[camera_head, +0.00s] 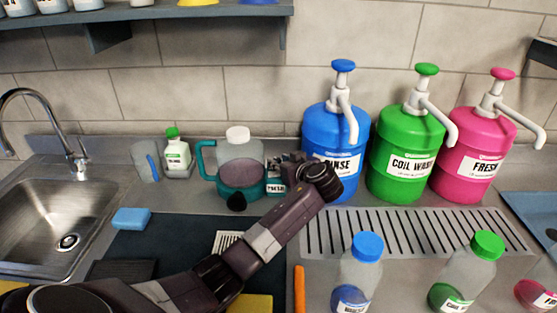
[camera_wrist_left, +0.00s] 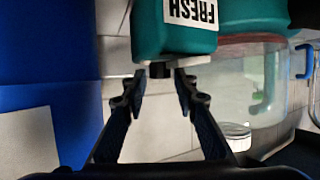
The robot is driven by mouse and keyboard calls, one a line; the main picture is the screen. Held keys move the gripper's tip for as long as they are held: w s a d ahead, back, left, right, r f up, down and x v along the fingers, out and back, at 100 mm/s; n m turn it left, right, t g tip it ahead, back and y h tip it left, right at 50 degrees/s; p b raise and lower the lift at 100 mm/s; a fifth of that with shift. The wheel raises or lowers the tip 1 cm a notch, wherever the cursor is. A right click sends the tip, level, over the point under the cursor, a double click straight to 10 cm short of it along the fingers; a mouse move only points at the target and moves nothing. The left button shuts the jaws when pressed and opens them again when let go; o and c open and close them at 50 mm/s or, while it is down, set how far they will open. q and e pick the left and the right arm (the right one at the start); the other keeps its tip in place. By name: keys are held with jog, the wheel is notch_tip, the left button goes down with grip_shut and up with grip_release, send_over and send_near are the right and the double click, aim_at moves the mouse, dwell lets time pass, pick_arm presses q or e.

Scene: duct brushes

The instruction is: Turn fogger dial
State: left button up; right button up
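The fogger (camera_head: 240,172) stands at the back of the counter, with a teal body and handle, a clear tank and a white cap. In the left wrist view its teal housing (camera_wrist_left: 175,38) carries a white FRESH label, turned in the picture. A small dark dial (camera_wrist_left: 160,70) on a pale base sticks out of the housing. My left gripper (camera_wrist_left: 161,82) is at the dial, one fingertip on each side, with small gaps seeming to show. In the head view my left gripper (camera_head: 290,172) is beside the fogger's right side, and the dial is hidden. My right gripper is out of view.
Blue (camera_head: 335,135), green (camera_head: 402,150) and pink (camera_head: 475,150) pump jugs stand right of the fogger, the blue one close to my gripper. A small green-capped bottle (camera_head: 177,155) is to its left. Capped bottles (camera_head: 360,270) stand in front of the drain grate (camera_head: 420,232). A sink (camera_head: 55,215) is at left.

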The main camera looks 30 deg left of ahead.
pick_arm(q)
jog(key=shift+w+a+f, duration=0.2)
jog(key=shift+w+a, duration=0.05)
jog(key=shift+a, duration=0.2)
grip_shut()
jog(key=shift+s+a+m+t+h+p, duration=0.1)
jog(key=shift+s+m+t+h+p, duration=0.1)
jog(key=shift+m+t+h+p, duration=1)
jog(key=shift+m+t+h, duration=0.15)
jog(key=shift+m, duration=0.25)
jog(key=shift+m+t+h, duration=0.35)
jog(key=shift+m+h, duration=0.1)
jog(key=shift+m, duration=0.05)
jog(key=shift+f, duration=0.1)
grip_release()
